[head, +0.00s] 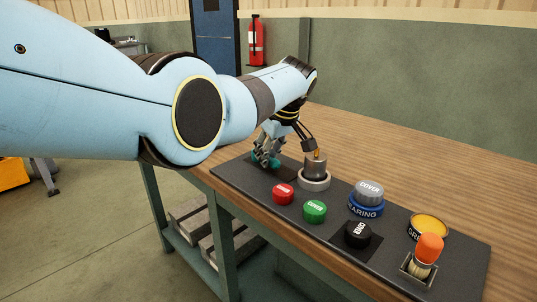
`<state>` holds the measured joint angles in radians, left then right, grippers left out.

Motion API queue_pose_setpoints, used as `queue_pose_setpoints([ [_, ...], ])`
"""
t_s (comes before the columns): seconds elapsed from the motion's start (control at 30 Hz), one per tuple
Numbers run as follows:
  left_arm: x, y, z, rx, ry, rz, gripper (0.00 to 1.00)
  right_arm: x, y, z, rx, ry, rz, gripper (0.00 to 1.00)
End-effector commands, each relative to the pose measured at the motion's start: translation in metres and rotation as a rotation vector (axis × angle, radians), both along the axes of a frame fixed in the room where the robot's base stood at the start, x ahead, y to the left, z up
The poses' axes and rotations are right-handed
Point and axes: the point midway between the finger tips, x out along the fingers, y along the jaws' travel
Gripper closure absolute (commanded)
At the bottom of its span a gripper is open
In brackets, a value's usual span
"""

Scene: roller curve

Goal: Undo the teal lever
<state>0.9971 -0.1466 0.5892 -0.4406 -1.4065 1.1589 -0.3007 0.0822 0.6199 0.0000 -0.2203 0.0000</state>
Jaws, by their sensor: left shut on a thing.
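The teal lever (258,158) is at the far left end of the dark mat, mostly hidden behind my left gripper's fingers; only small teal parts show. My left gripper (267,161) points down at it and is shut on the teal lever, as far as the partly hidden view shows. Which way the lever stands cannot be told. My right gripper is not in view.
The dark mat (395,269) lies along the wooden bench (420,170).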

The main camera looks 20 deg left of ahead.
Motion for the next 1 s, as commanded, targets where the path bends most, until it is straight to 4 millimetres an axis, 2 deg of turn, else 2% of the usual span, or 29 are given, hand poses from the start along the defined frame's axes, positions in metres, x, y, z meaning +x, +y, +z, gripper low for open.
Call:
queue_pose_setpoints([
  [0.03,0.0,0.0,-0.001,-0.001,0.001,-0.001,1.0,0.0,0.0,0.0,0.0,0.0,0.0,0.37],
  [0.07,0.0,0.0,0.0,-0.001,0.0,-0.001,0.76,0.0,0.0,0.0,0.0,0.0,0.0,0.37],
  [0.2,0.0,0.0,0.0,-0.001,0.0,-0.001,0.58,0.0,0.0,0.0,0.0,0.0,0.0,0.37],
  [0.57,0.0,-0.002,0.005,-0.001,-0.001,-0.002,0.58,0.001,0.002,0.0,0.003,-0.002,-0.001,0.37],
  [0.73,-0.005,-0.011,0.027,-0.002,-0.004,-0.002,0.58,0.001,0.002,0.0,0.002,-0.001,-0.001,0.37],
  [1.0,-0.018,-0.03,0.083,-0.002,-0.004,-0.002,0.58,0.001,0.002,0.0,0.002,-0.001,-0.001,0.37],
])
